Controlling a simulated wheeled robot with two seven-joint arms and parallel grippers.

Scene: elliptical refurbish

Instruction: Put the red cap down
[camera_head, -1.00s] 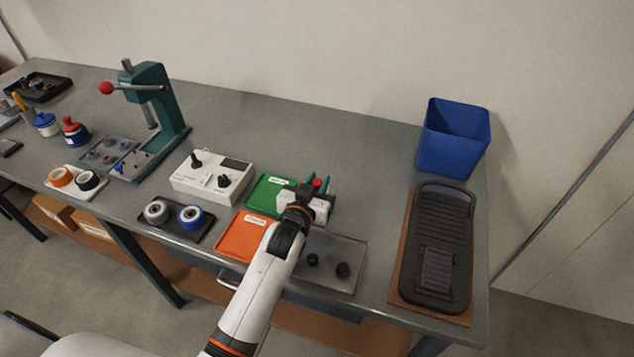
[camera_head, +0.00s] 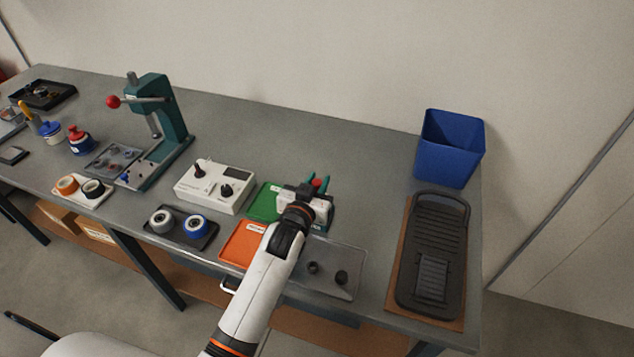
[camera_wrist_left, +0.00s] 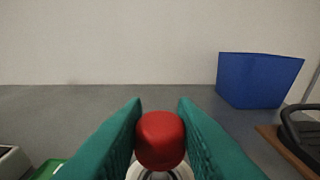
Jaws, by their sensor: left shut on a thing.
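The red cap (camera_wrist_left: 160,140) is held between the two green fingers of my left gripper (camera_wrist_left: 160,125) in the left wrist view. In the head view the left gripper (camera_head: 317,183) is over the table by the green tray, with the red cap (camera_head: 316,182) a small red spot between its fingertips. A pale round rim (camera_wrist_left: 160,173) shows below the cap in the wrist view; I cannot tell what it belongs to. The gripper hides part of the green tray (camera_head: 262,205). My right gripper is not in view.
An orange tray (camera_head: 240,243) and a grey tray (camera_head: 335,285) with dark knobs lie near the arm. A blue bin (camera_head: 450,150) and a black footrest-like item (camera_head: 433,255) are at right. A white tester box (camera_head: 213,190) is left. Table behind the gripper is clear.

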